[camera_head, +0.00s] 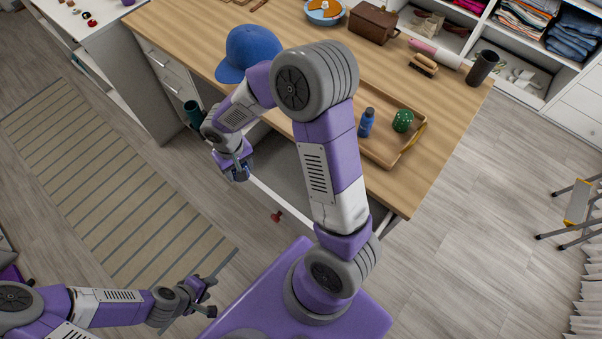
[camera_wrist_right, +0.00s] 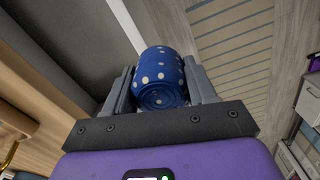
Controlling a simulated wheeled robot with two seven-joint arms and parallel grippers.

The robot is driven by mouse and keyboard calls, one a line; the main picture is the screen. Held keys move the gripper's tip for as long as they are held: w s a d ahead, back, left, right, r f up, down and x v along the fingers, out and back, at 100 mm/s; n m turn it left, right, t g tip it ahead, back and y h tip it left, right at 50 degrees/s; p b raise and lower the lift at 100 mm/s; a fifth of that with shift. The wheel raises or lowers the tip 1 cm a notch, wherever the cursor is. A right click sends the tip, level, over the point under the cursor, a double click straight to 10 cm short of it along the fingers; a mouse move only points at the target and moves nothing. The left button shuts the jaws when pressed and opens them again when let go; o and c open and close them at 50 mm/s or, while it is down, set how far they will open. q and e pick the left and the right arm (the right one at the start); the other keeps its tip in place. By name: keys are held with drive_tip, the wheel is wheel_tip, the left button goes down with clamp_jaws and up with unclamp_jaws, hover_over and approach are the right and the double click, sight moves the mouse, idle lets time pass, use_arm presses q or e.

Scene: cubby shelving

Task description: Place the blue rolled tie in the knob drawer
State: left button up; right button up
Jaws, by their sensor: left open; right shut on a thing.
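The blue rolled tie with white dots (camera_wrist_right: 160,78) is between the fingers of my right gripper (camera_wrist_right: 162,88), which is shut on it. In the head view, my right gripper (camera_head: 236,170) hangs by the left front of the wooden-topped counter, and a little of the tie shows there. The knob drawer (camera_head: 281,203) appears pulled out below the counter top, with a red knob (camera_head: 277,215) on its front; my right arm hides part of it. The gripper is left of the drawer's front edge. My left gripper (camera_head: 200,293) is open and empty, low over the floor.
A striped rug (camera_head: 110,170) covers open floor.

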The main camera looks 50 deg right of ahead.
drive_tip(key=d+f+m+b, duration=0.4)
drive_tip(key=s+d+f+m+b, duration=0.1)
drive_tip(key=d+f+m+b, duration=0.3)
drive_tip(key=m, duration=0.1)
drive_tip(key=s+d+f+m+b, duration=0.1)
drive_tip(key=d+f+m+b, duration=0.2)
drive_tip(key=d+f+m, duration=0.1)
drive_tip(key=shift+d+f+b, duration=0.2)
drive_tip(key=shift+d+b, duration=0.2)
drive_tip(key=shift+d, duration=0.1)
drive_tip(key=shift+f+b, duration=0.7)
drive_tip(key=shift+f, duration=1.5)
drive_tip(key=shift+f, duration=0.1)
drive_tip(key=o, duration=1)
drive_tip(key=shift+o, duration=0.2)
wheel_tip(320, 180, up, 12)
drive_tip(key=p, duration=0.4)
